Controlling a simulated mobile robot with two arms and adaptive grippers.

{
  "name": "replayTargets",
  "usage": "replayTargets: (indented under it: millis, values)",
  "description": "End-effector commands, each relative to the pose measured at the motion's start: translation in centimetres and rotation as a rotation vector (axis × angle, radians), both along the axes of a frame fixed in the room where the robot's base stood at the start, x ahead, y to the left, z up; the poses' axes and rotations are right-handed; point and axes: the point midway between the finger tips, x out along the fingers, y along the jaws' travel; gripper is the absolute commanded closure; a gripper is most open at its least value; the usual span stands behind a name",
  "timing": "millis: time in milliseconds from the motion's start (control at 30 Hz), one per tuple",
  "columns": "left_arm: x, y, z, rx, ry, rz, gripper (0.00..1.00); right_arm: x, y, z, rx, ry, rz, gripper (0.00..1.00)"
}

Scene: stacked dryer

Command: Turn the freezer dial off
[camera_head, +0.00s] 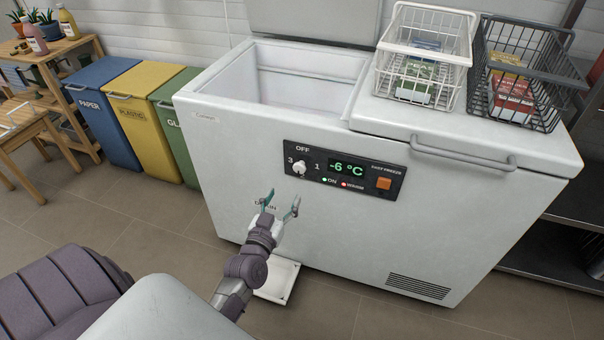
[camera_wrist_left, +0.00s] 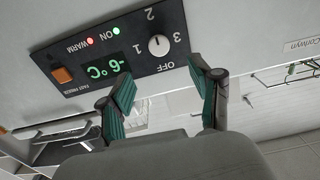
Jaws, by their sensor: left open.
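The white chest freezer (camera_head: 240,150) has a black control panel (camera_head: 385,168) on its front. The white round dial (camera_head: 299,167) is at the panel's left end, with OFF above it, 3 to its left and 1 to its right. The dial also shows in the left wrist view (camera_wrist_left: 158,45), where the panel appears upside down and a 2 is visible too. I cannot tell for sure where its pointer sits. My left gripper (camera_head: 282,202) is open and empty, in front of the freezer just below the dial, apart from it. Its green-padded fingers (camera_wrist_left: 162,88) are spread either side of the dial's line.
The display (camera_head: 346,169) reads -6 °C, beside an orange button (camera_head: 383,183). The freezer's left compartment is open. White (camera_head: 425,50) and dark (camera_head: 522,75) wire baskets stand on the closed right lid. Blue (camera_head: 105,110), yellow and green bins stand left. A white tray (camera_head: 277,281) lies below.

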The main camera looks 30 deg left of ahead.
Motion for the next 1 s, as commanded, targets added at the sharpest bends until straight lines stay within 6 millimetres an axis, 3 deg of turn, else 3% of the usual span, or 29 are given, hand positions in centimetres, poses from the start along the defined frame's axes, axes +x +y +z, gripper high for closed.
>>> replayTargets:
  millis: [300,500,700,967,1000]
  values:
    - [6.8,1.6,-0.1,-0.001,-0.002,0.0,0.36,1.4,0.1,2.6,0.001,-0.019,-0.003,1.0]
    - [9.7,2.3,-0.1,-0.001,-0.001,0.0,0.36,2.1,0.2,4.4,0.003,-0.029,-0.005,1.0]
    - [10.9,2.6,-0.1,0.0,0.002,-0.001,0.36,2.3,0.3,5.3,0.002,-0.032,-0.006,1.0]
    - [11.0,2.6,0.0,0.0,0.002,-0.001,0.36,2.3,0.3,5.4,0.002,-0.032,-0.006,1.0]
    - [11.0,2.6,0.0,0.0,0.001,-0.001,0.41,2.3,0.3,5.4,0.003,-0.033,-0.006,1.0]
